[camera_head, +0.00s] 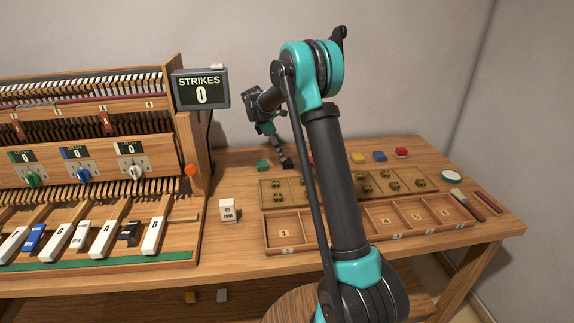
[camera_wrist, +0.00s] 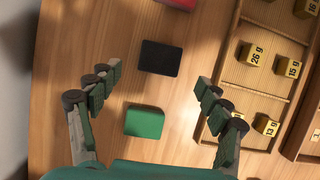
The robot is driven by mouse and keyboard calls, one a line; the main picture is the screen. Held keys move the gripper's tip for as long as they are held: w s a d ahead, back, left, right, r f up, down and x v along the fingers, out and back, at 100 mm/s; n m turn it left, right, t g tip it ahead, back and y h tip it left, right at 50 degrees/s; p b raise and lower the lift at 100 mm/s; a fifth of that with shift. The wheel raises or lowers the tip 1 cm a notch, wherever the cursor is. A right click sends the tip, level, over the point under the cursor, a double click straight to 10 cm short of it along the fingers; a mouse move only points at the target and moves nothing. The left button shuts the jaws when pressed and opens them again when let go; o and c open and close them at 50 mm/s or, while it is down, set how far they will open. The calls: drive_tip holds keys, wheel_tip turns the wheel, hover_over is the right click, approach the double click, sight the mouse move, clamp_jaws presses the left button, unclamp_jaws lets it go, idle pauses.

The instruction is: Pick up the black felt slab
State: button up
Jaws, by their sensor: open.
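The black felt slab (camera_wrist: 160,58) lies flat on the wooden table in the wrist view, a dark square just ahead of the space between my fingertips. In the head view I cannot clearly make it out near my gripper. My gripper (camera_wrist: 157,78) is open and empty, its fingers spread left and right with the tips pointing toward the slab. A green felt slab (camera_wrist: 144,122) lies nearer to my palm, between the fingers in the picture. Neither finger visibly touches a slab.
A red slab (camera_wrist: 178,3) shows at the wrist view's top edge. A tray of brass weights (camera_wrist: 247,75) stands to the right. In the head view, the piano-key model (camera_head: 185,240) stands left, a compartment box (camera_head: 287,232) in front, and yellow (camera_head: 358,157) and blue (camera_head: 380,156) blocks behind.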

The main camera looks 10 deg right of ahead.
sight(286, 161)
drive_tip(key=shift+x, duration=2.6)
drive_tip(key=shift+d, duration=0.1)
drive_tip(key=c, duration=0.9)
